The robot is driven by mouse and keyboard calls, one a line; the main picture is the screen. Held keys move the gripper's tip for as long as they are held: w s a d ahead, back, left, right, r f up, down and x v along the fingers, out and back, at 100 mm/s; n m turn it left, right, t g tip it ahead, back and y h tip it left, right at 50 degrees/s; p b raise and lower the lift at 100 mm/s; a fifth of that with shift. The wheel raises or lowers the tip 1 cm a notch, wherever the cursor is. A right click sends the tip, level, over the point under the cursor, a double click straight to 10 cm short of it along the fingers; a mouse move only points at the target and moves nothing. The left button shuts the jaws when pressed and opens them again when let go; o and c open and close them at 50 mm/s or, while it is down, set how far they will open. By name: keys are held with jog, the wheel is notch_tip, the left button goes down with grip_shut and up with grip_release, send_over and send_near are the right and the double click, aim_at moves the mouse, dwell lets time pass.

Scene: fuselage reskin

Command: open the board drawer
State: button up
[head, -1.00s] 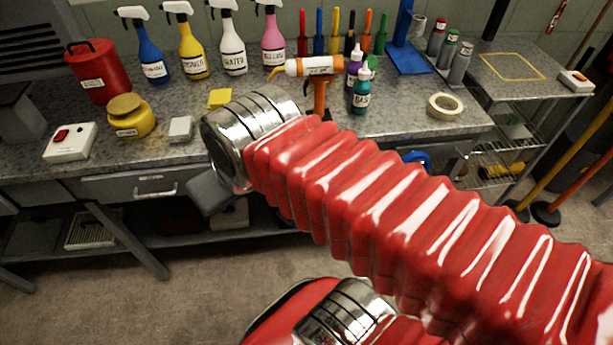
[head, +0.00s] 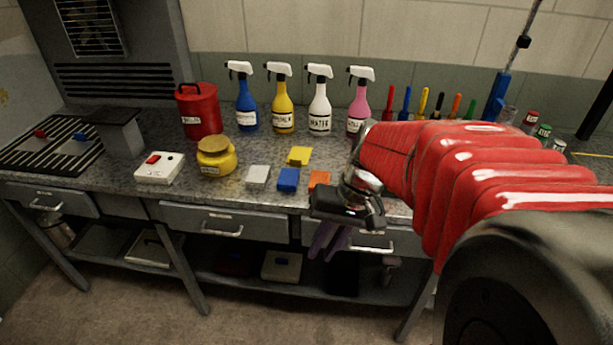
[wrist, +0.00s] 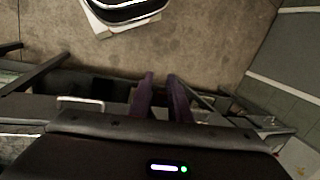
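The bench front has several grey drawers with bar handles, and all look shut. I cannot read which one is the board drawer. The middle drawer (head: 195,218) is left of my gripper. The right drawer (head: 402,240) is partly hidden behind my wrist; its handle (head: 372,247) shows just right of my fingers. My gripper (head: 325,257) points down in front of the bench, with two purple fingers apart and nothing between them. In the wrist view the fingers (wrist: 160,78) show a gap, and a bar handle (wrist: 80,101) lies to their left, apart from them.
The worktop (head: 120,185) carries spray bottles, a red can (head: 198,110), a yellow jar (head: 216,156), a white switch box (head: 160,168) and coloured blocks. A lower shelf (head: 250,285) holds bins. Bench legs stand below. The floor in front is clear.

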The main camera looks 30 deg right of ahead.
jog(key=w+d+f+m+y, duration=0.1)
jog(key=d+f+m+y, duration=0.25)
jog(key=d, duration=0.25)
jog(key=m+t+y, duration=0.3)
jog(key=m+t, duration=0.6)
jog(key=t, duration=0.2)
send_near(371, 249)
jog(key=f+v, duration=0.1)
jog(key=v, duration=0.3)
jog(key=shift+a+r+h, duration=0.1)
jog(key=shift+r+h, duration=0.1)
jog(key=shift+h, duration=0.05)
jog(key=shift+w, duration=0.1)
jog(key=x, duration=1.4)
jog(key=shift+r, duration=0.1)
jog(key=shift+c, duration=0.4)
grip_shut()
